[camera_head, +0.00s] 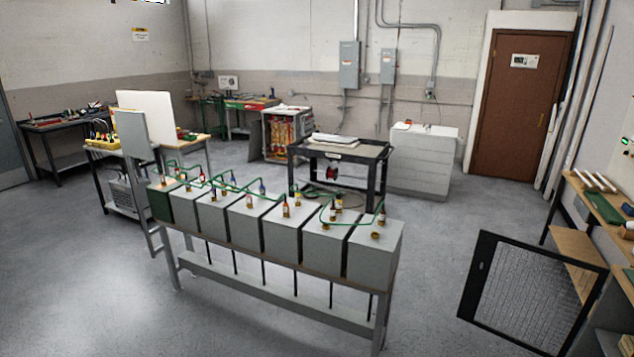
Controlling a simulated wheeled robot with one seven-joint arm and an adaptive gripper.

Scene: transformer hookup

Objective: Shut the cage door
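The cage door (518,290) is a black-framed panel with grey mesh at the lower right of the head view. It stands upright and slightly tilted in the picture, swung out over the floor in front of the right-hand benches. Its hinge side and any latch cannot be made out. The cage it belongs to cannot be clearly told. My gripper is not in view.
A long stand (262,292) with a row of grey transformer boxes, joined by green wires, fills the middle. A workbench (562,180) with tools runs along the right wall. A black cart (340,152) stands behind. Grey floor (440,255) is clear between the stand and the door.

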